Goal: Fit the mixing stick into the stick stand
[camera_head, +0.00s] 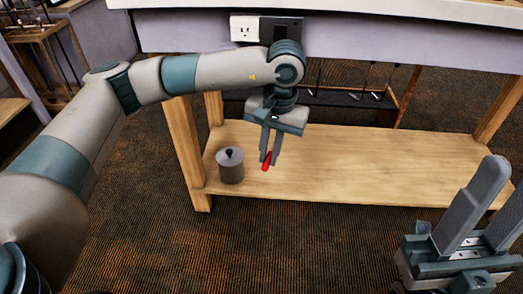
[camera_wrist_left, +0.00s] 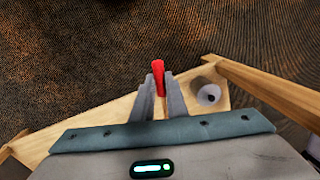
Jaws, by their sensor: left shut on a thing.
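The mixing stick shows as a red piece (camera_head: 266,162) between the fingertips of my left gripper (camera_head: 269,158). In the left wrist view the red end (camera_wrist_left: 158,76) sticks out past the fingertips (camera_wrist_left: 160,88), and a thin pale part runs back between the fingers. My left gripper is shut on it, above the low wooden shelf. The stick stand appears to be the grey cylinder (camera_head: 230,167) left of the gripper, with a dark spot on top; it also shows in the left wrist view (camera_wrist_left: 209,95). The stick is apart from it. My right gripper (camera_head: 500,190) is empty, its fingers apart.
The wooden shelf (camera_head: 370,170) is clear to the right of the stick. Wooden legs (camera_head: 185,140) stand at its left end. A dark rack with thin rods (camera_head: 345,97) lies behind. A counter edge (camera_head: 400,35) with a wall outlet (camera_head: 245,28) is above.

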